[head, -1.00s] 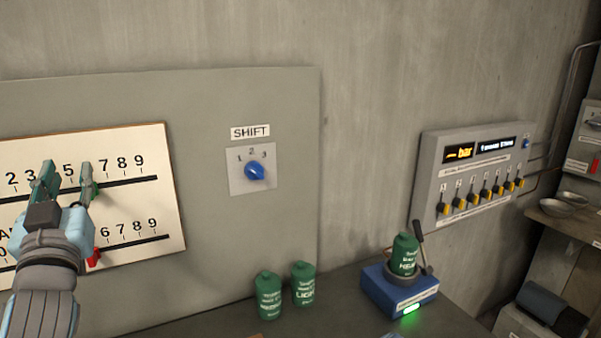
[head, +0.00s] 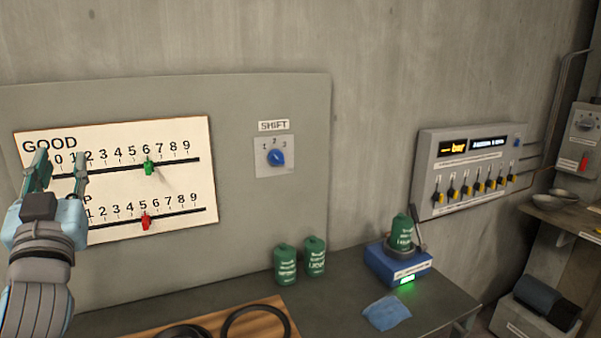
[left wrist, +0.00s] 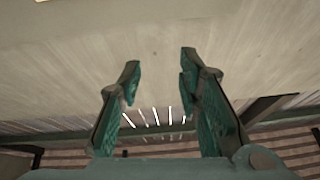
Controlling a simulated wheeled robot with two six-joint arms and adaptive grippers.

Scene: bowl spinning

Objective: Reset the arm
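My left gripper (head: 62,172) is raised in front of the left end of the white counter board (head: 120,185) in the head view. Its two green fingers stand apart with nothing between them. The left wrist view also shows the fingers (left wrist: 157,85) spread and empty, facing a pale surface. On the board, a green slider (head: 149,167) sits near 6 on the GOOD scale and a red slider (head: 146,222) near 5 on the lower scale. Part of the lower label is hidden behind my gripper. My right gripper is not in view.
A SHIFT dial (head: 276,158) is on the grey panel. Two green canisters (head: 285,265) stand on the table, and a third (head: 402,234) sits on a blue device (head: 395,262) with a green light. A blue cloth (head: 387,313) and a black ring (head: 255,324) lie nearer.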

